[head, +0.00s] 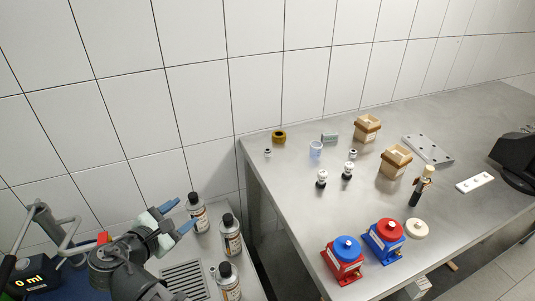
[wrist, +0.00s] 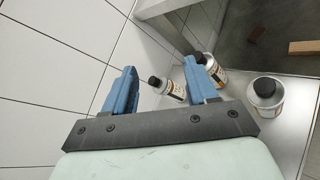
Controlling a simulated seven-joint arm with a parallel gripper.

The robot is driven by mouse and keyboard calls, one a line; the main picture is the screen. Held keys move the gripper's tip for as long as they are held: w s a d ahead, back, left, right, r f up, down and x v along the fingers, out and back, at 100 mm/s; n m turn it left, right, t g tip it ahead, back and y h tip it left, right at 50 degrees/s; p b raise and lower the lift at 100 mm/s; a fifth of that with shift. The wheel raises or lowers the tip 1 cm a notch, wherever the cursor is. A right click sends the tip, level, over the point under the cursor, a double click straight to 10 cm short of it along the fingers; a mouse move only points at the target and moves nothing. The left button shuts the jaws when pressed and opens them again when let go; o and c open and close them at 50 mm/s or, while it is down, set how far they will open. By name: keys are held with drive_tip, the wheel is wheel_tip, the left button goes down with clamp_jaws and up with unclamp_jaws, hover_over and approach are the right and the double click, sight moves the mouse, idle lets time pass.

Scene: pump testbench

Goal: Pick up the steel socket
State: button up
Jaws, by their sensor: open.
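My gripper (head: 185,213) is open with blue fingers, at the lower left of the head view, away from the steel table. It also shows in the wrist view (wrist: 163,66), with nothing held between its fingers. Two small metallic pieces stand on the table: one (head: 267,153) near its back left corner, the other (head: 353,153) beyond the white-topped fittings. Either could be the steel socket; they are too small to tell. Both are far to the right of my gripper. Neither shows in the wrist view.
Black-capped bottles (head: 231,236) stand close to my gripper on a lower counter. The steel table (head: 285,205) holds a brass ring (head: 279,137), a clear cup (head: 316,150), cardboard boxes (head: 396,161), a drilled plate (head: 428,150), and red and blue pumps (head: 345,260). Its left front is clear.

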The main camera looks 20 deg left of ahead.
drive_tip(key=w+m, duration=0.8)
drive_tip(key=m, duration=0.1)
drive_tip(key=m+t, duration=0.2)
drive_tip(key=m, duration=1.8)
approach(266, 152)
wheel_tip(266, 152, up, 5)
drive_tip(key=s, duration=0.2)
drive_tip(key=w+f, duration=0.6)
drive_tip(key=shift+w+a+f, duration=0.15)
drive_tip(key=shift+w+a, duration=0.1)
drive_tip(key=shift+w, duration=0.05)
drive_tip(key=shift+w+d+f, duration=0.15)
drive_tip(key=shift+w+f, duration=0.05)
drive_tip(key=shift+w, duration=1.45)
drive_tip(key=shift+w+d+f, duration=0.1)
drive_tip(key=shift+w+f, duration=0.05)
drive_tip(key=shift+w, duration=1.45)
drive_tip(key=c, duration=1.1)
drive_tip(key=shift+o, duration=0.2)
wheel_tip(266, 152, up, 10)
